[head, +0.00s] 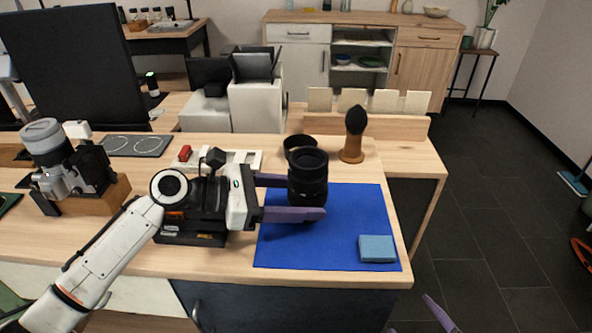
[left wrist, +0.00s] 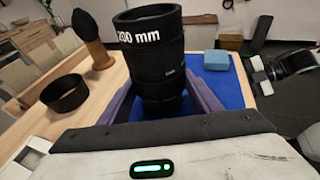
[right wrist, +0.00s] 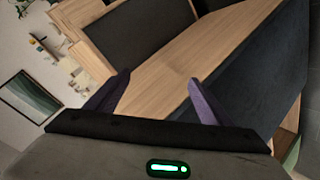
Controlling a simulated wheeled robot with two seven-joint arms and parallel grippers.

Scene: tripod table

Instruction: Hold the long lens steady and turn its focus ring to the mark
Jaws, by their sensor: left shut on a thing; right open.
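The long lens (head: 308,178) is a black cylinder standing upright on the blue mat (head: 345,247). In the left wrist view the lens (left wrist: 160,65) shows "200 mm" in white near its top; I cannot make out a focus mark. My left gripper (head: 294,198) is shut on the lens, with its purple fingers on either side of the lower barrel. My right gripper (right wrist: 155,90) is open and empty, away from the lens. In the head view only a purple fingertip of it shows at the bottom, right of the table.
A light blue block (head: 377,249) lies on the mat's front right. A dark ring (head: 299,146) sits behind the lens. A brush with a wooden handle (head: 354,134) stands behind right. A camera on a wooden stand (head: 75,180) is at left.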

